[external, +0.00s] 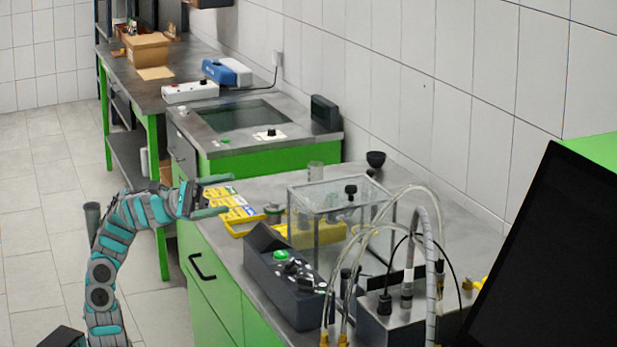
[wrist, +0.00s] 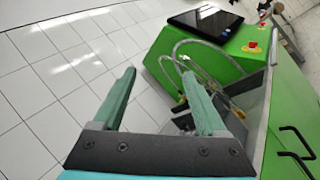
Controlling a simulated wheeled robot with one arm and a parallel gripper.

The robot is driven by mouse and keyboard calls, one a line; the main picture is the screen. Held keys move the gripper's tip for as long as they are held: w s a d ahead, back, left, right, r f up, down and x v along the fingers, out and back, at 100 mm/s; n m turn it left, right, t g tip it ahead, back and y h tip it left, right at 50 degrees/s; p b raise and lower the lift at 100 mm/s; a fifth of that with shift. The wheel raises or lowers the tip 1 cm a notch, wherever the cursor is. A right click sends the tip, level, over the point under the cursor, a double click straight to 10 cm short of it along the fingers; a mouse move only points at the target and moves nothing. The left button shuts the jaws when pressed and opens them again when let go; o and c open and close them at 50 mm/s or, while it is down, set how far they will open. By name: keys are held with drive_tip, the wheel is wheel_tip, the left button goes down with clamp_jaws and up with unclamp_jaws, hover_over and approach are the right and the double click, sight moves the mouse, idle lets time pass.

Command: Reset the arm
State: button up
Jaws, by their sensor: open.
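My arm (external: 108,248) rises from the lower left of the external view and bends over toward the bench. My gripper (external: 222,196) is at the bench's left edge, close to a yellow tray (external: 236,222) with small compartments. In the wrist view my gripper (wrist: 164,92) shows two green fingers spread wide apart. Nothing is between them but the view of the floor and bench beyond. The gripper is open and empty.
A clear box (external: 318,215), a dark control box (external: 285,275) with a green button and a pump unit (external: 400,318) with hoses crowd the near bench. A black monitor (external: 560,250) stands at the right. Tiled floor (external: 45,215) left of the bench is free.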

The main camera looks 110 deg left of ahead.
drive_tip(key=s+d+f+m+g+h+p, duration=0.1)
drive_tip(key=s+d+f+m+g+h, duration=0.15)
drive_tip(key=d+m, duration=0.45)
drive_tip(key=s+d+f+m+g+h+p, duration=0.1)
drive_tip(key=d+f+m+g+h, duration=0.25)
drive_tip(key=m, duration=0.65)
drive_tip(key=s+a+f+m+g+y+p, duration=0.1)
drive_tip(key=a+f+m+g+y, duration=0.15)
drive_tip(key=f, duration=0.85)
drive_tip(key=s+a+f+m+g+y, duration=0.15)
drive_tip(key=f+m+g, duration=0.25)
drive_tip(key=f, duration=0.7)
drive_tip(key=s+a+f+g+y, duration=0.2)
drive_tip(key=s+a+f+g, duration=0.1)
drive_tip(key=s+a+f, duration=0.4)
drive_tip(key=s+a+f+g+y, duration=0.25)
drive_tip(key=s+f, duration=0.25)
drive_tip(key=f, duration=0.4)
drive_tip(key=s+a+f+g+y, duration=0.1)
drive_tip(key=s+a+f+g, duration=0.1)
drive_tip(key=s+a+f, duration=0.5)
drive_tip(key=s+a+f+g+y, duration=0.1)
drive_tip(key=s+a+f+g, duration=0.1)
drive_tip(key=s, duration=0.3)
drive_tip(key=s+a+f+g+y, duration=0.1)
drive_tip(key=s+a+f, duration=0.2)
drive_tip(key=s, duration=0.3)
drive_tip(key=shift+s+f+g+p, duration=0.25)
drive_tip(key=shift+f+g+p, duration=0.15)
drive_tip(key=shift+f, duration=0.1)
